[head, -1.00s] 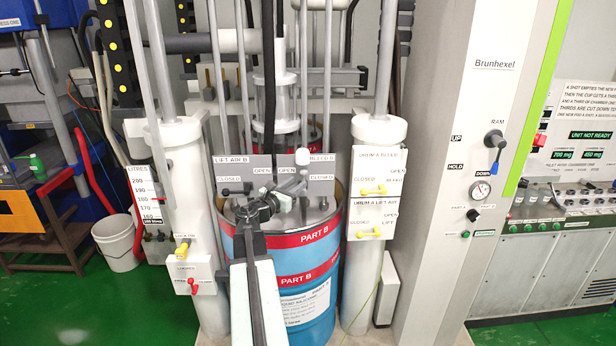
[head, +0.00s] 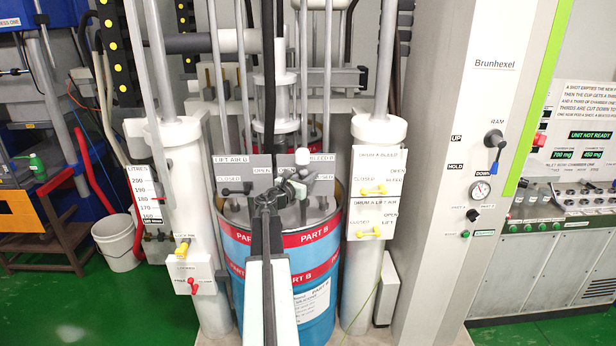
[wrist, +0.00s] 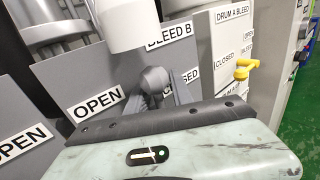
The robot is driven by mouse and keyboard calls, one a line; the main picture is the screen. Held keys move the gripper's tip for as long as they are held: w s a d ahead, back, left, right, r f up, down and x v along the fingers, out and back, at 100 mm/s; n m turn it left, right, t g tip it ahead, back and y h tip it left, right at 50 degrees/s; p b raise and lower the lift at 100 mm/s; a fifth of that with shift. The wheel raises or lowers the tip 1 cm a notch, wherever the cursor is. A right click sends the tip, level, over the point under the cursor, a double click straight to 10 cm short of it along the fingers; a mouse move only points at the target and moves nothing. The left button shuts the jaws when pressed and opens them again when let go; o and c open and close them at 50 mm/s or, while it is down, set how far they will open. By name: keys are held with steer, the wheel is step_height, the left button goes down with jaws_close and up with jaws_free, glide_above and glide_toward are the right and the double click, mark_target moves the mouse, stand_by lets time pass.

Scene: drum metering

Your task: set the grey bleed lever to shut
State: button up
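The grey bleed lever shows as a rounded grey knob (wrist: 154,80) on the grey BLEED B panel in the wrist view, between an OPEN label and a partly covered CLOSED label. My gripper (wrist: 162,95) is right at the lever, its dark fingers close around or beside the knob; contact cannot be made out. In the head view my gripper (head: 291,186) is in front of the BLEED B panel (head: 323,170), above the blue and red drum B, and hides most of the lever. The finger gap is too small and covered to read.
A black LIFT AIR B lever (head: 236,190) is left of my gripper, its handle toward CLOSED. Yellow DRUM A levers (head: 373,190) are on the white post to the right. A pale cylinder (wrist: 110,22) hangs close above my gripper. Drum B (head: 315,262) stands below.

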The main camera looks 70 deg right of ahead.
jaws_close()
steer(key=shift+d, duration=0.1)
steer(key=shift+w+d, duration=0.1)
steer(key=shift+w, duration=0.05)
stand_by(0.8)
